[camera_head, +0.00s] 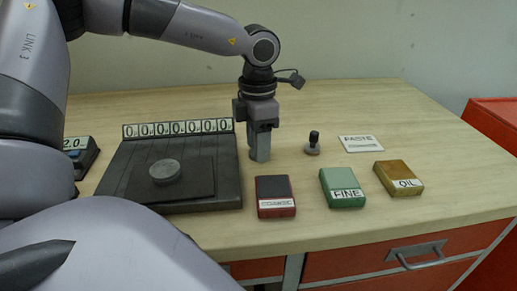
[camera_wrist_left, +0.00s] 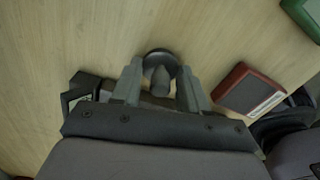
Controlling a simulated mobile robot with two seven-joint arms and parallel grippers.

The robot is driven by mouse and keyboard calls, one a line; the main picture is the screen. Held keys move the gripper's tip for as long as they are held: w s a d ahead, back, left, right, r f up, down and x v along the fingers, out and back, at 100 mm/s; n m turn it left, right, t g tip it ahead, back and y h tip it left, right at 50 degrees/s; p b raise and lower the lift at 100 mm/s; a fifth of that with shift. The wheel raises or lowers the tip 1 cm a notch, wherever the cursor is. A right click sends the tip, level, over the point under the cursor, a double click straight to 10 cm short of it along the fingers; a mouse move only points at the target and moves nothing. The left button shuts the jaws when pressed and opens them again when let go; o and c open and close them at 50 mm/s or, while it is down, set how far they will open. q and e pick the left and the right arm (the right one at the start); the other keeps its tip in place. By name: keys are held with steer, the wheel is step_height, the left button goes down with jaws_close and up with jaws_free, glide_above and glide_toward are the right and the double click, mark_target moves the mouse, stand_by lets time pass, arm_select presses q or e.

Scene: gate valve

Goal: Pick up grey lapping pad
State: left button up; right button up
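The grey handled piece (camera_head: 312,148), which I take as the lapping pad, stands upright on the table with a round grey base and dark knob. My left gripper (camera_head: 261,157) points down just left of it in the head view, low over the table and apart from it. In the left wrist view the pad (camera_wrist_left: 159,59) shows beyond and between the fingertips of my left gripper (camera_wrist_left: 161,68). The fingers are spread and hold nothing. My right gripper is not in view.
A dark plate (camera_head: 123,170) with a grey disc (camera_head: 165,172) and number strip (camera_head: 178,128) lies left. A red block (camera_head: 275,196), green FINE block (camera_head: 342,188) and yellow OIL block (camera_head: 399,178) line the front. A white PASTE card (camera_head: 361,144) lies right of the pad.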

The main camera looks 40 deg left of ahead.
arm_select(q)
steer(key=shift+r, duration=0.1)
step_height(320, 180, up, 20)
steer(key=p, duration=0.1)
stand_by(0.5)
